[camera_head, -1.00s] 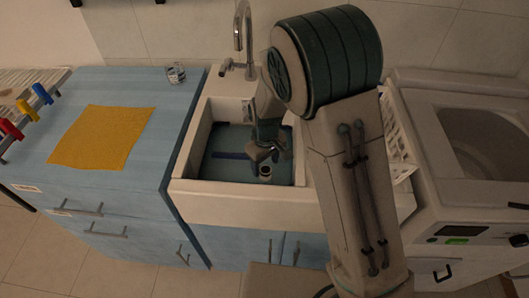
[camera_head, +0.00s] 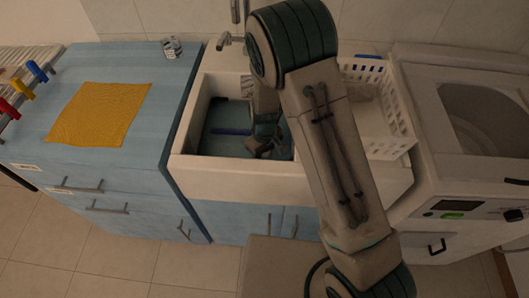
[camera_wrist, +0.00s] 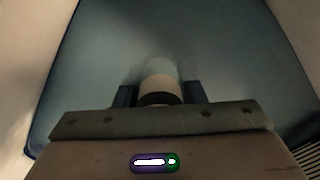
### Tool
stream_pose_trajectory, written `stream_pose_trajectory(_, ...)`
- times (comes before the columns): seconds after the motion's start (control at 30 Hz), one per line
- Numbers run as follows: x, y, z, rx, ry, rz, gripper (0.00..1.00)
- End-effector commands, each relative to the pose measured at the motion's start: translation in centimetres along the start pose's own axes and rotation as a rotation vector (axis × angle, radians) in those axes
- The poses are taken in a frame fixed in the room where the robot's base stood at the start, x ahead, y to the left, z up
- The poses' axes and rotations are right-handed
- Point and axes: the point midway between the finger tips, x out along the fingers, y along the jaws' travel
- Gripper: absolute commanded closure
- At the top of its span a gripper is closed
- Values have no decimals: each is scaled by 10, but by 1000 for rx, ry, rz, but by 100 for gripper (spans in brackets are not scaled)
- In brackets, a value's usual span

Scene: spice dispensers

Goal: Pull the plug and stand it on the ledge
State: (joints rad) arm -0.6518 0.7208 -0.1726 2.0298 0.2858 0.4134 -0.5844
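The plug (camera_wrist: 160,84) is a short pale cylinder with a dark near end, upright in the sink basin. In the wrist view my gripper (camera_wrist: 160,95) has one dark finger on each side of it. The fingers look apart, but I cannot tell whether they touch the plug. In the head view my gripper (camera_head: 266,147) is low in the basin and hides the plug. The white sink (camera_head: 230,180) has a bluish basin floor. Its back rim, by the tap (camera_head: 228,41), is partly hidden by my arm.
A white basket (camera_head: 397,133) stands right of the basin, close to my arm. A blue counter (camera_head: 150,65) with a yellow cloth (camera_head: 98,114) and a small glass (camera_head: 171,48) is at left. The basin walls are close around my gripper.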

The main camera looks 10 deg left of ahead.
Motion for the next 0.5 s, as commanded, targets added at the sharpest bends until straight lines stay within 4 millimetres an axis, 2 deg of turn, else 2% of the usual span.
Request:
stream_pose_trajectory(0.03,0,0,0,0,0,0,78)
stream_pose_trajectory(0.1,0,0,0,0,0,0,92)
stream_pose_trajectory(0.13,0,0,0,0,0,0,92)
stream_pose_trajectory(0.17,0,0,0,0,0,0,74)
stream_pose_trajectory(0.2,0,0,0,0,0,0,85)
stream_pose_trajectory(0.23,0,0,0,0,0,0,88)
stream_pose_trajectory(0.5,-3,0,0,0,0,0,88)
